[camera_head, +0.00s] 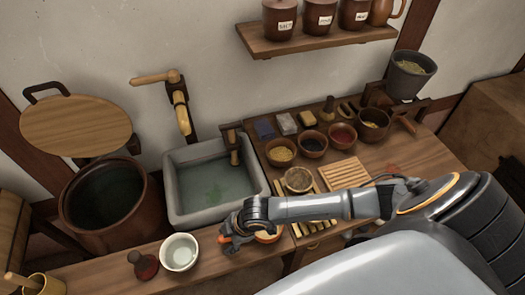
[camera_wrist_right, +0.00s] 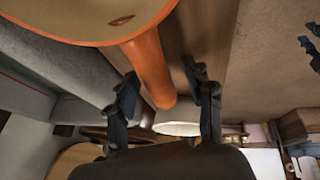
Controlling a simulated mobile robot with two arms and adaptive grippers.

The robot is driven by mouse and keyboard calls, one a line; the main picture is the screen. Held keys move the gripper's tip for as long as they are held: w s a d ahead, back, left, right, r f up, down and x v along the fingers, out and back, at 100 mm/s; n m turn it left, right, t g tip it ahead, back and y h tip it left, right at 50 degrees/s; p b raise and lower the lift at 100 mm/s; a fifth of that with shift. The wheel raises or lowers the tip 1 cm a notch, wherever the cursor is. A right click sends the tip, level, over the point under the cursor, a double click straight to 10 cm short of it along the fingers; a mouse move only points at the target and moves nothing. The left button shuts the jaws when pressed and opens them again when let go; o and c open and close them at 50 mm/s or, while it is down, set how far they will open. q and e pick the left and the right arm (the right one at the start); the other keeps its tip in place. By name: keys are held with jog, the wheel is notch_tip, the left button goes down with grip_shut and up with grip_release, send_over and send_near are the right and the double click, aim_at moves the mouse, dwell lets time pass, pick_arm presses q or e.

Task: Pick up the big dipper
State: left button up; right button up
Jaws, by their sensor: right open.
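The big dipper looks like an orange-rimmed cup (camera_head: 268,236) with a pale inside, on the wooden counter at the lower middle of the head view, partly covered by my right arm. In the right wrist view its orange handle (camera_wrist_right: 150,62) runs down from the cup at the top left to between my fingers. My right gripper (camera_wrist_right: 160,80) is open, with one finger on each side of the handle and gaps showing. In the head view my right gripper (camera_head: 230,236) is over the counter's front part. My left gripper is not in view.
A white bowl (camera_head: 180,252) and a dark red stamp-like object (camera_head: 144,266) stand left of my right gripper. A stone sink (camera_head: 212,184) lies behind. Several small bowls and a slatted wooden board (camera_head: 345,174) fill the counter to the right.

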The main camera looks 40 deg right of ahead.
grip_shut()
jog(key=shift+r, duration=0.15)
